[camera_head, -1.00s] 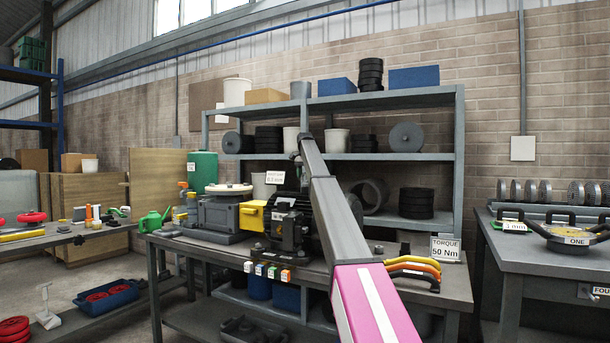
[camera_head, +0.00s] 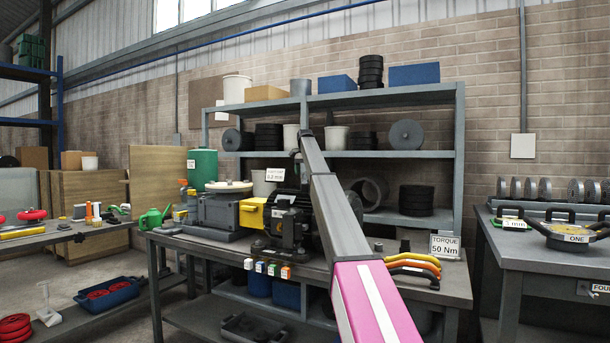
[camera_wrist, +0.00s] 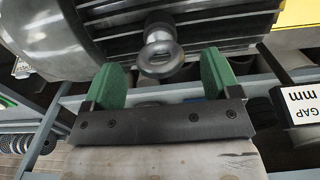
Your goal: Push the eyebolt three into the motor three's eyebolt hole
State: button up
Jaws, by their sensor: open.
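In the wrist view the grey ring of an eyebolt (camera_wrist: 160,52) stands at the ribbed side of a dark motor (camera_wrist: 105,25). My gripper (camera_wrist: 160,72) has green fingers, spread apart, one to each side of the ring with a gap on both sides. The ring lies between and just beyond the fingertips, and nothing is gripped. In the head view the dark motor (camera_head: 287,226) is on the bench, partly covered by my arm, and the eyebolt cannot be made out.
A gap sign (camera_wrist: 302,103) is close at the right in the wrist view. On the bench (camera_head: 205,250) are a yellow box (camera_head: 252,214), a grey machine (camera_head: 220,211), coloured handles (camera_head: 414,264) and a torque sign (camera_head: 445,246). A loaded shelf (camera_head: 385,157) stands behind.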

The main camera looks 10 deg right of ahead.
notch_tip(320, 180, up, 6)
jog(key=shift+r, duration=0.3)
dwell(0.4)
